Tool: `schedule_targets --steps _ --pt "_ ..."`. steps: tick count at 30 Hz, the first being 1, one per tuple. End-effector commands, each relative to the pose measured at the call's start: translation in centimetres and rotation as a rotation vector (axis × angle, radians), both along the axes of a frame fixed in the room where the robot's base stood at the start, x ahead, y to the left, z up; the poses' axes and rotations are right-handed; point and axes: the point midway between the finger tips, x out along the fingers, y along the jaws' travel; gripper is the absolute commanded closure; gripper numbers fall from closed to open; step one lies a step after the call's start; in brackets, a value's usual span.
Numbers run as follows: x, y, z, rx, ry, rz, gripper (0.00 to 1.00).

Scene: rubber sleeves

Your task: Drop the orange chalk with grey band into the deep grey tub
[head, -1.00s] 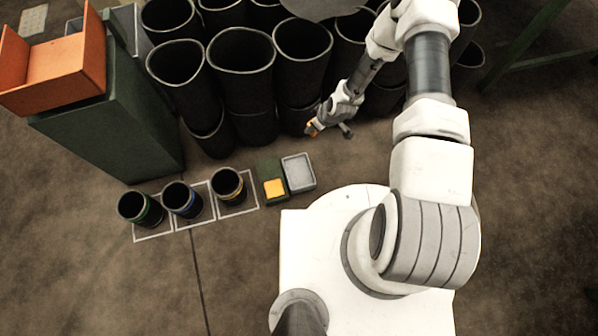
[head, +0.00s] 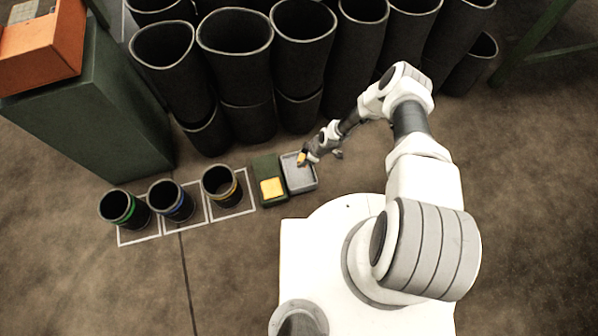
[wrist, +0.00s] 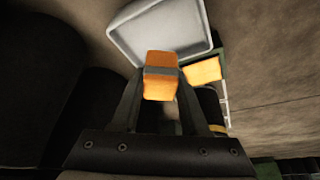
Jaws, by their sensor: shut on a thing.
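The orange chalk with a grey band (wrist: 161,86) is held between the two fingers of my gripper (wrist: 158,98) in the wrist view. In the head view my gripper (head: 304,158) is over the far edge of the grey tub (head: 301,183), with a small orange piece of the chalk showing at its tip. The grey tub also shows in the wrist view (wrist: 192,45), just beyond the chalk. The part of the tub I can see is empty. I cannot tell whether the chalk touches the tub.
A dark green tray with a yellow-orange block (head: 272,188) stands directly left of the tub. Several black sleeves with coloured bands stand on white-outlined squares further left. Tall black sleeves (head: 236,60) stand behind, near my gripper. The floor (head: 390,165) right of the tub is clear.

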Motion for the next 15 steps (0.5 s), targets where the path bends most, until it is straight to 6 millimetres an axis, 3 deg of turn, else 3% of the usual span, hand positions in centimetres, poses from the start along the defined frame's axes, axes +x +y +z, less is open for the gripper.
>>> schedule_targets --steps 1,6,15 --pt "0.0 0.0 -1.1 0.0 0.0 -0.002 1.0" --pt "0.0 0.0 -3.0 0.0 0.0 -0.003 1.0" --pt "0.1 0.0 -3.4 0.0 -0.001 -0.003 1.0"
